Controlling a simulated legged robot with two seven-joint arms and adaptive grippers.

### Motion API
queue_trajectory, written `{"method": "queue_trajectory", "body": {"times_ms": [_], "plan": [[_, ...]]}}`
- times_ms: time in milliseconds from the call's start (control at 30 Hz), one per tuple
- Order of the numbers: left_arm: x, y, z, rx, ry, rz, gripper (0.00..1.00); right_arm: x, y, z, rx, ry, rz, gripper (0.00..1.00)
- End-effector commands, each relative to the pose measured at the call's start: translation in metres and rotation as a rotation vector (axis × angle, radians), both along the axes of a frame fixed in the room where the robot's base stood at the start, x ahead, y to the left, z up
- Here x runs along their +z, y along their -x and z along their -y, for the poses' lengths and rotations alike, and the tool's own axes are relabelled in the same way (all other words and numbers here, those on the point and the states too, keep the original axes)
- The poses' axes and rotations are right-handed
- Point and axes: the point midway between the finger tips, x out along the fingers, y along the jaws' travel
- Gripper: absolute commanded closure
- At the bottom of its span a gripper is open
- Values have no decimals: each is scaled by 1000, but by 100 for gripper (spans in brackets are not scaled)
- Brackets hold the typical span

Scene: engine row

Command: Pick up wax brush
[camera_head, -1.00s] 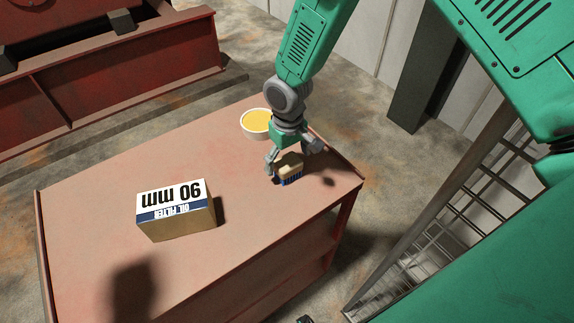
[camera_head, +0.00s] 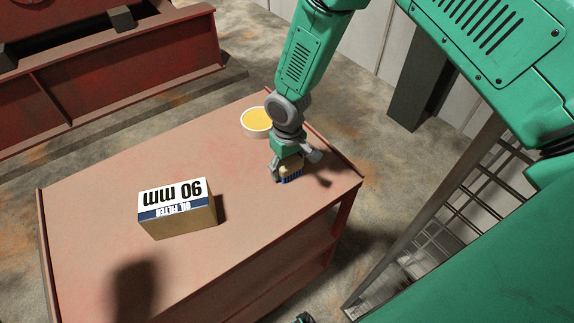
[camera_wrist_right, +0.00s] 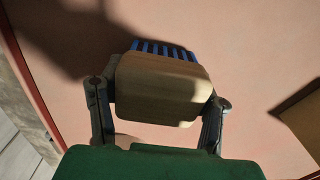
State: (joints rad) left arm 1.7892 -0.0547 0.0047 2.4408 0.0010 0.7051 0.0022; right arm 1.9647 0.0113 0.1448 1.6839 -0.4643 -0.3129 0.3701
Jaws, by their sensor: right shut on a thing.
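The wax brush (camera_head: 290,170) has a pale wooden body and blue bristles. It is at the right part of the cart top, bristles toward the surface; I cannot tell whether they touch it. My right gripper (camera_head: 293,168) is shut on it from above. In the right wrist view the brush's wooden block (camera_wrist_right: 163,88) sits between the two fingers of the right gripper (camera_wrist_right: 160,105), with blue bristles beyond it.
A white bowl of yellow wax (camera_head: 257,121) stands behind the brush. A 90 mm oil filter box (camera_head: 180,222) stands left on the reddish cart top (camera_head: 100,200). The cart's middle is clear. A red metal structure (camera_head: 110,85) is at the back left.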

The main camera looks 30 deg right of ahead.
Motion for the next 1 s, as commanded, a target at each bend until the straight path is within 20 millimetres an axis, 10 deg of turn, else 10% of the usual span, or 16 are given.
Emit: {"method": "queue_trajectory", "body": {"times_ms": [600, 967, 1000], "plan": [[-11, 0, 0, 0, 0, 0, 2, 91, -1, 0, 0, 0, 3, 75], [-11, 0, 0, 0, 0, 0, 2, 100, 0, 0, 0, 0, 0, 75], [-11, 0, 0, 0, 0, 0, 2, 100, 0, 0, 0, 0, 0, 50]]}}
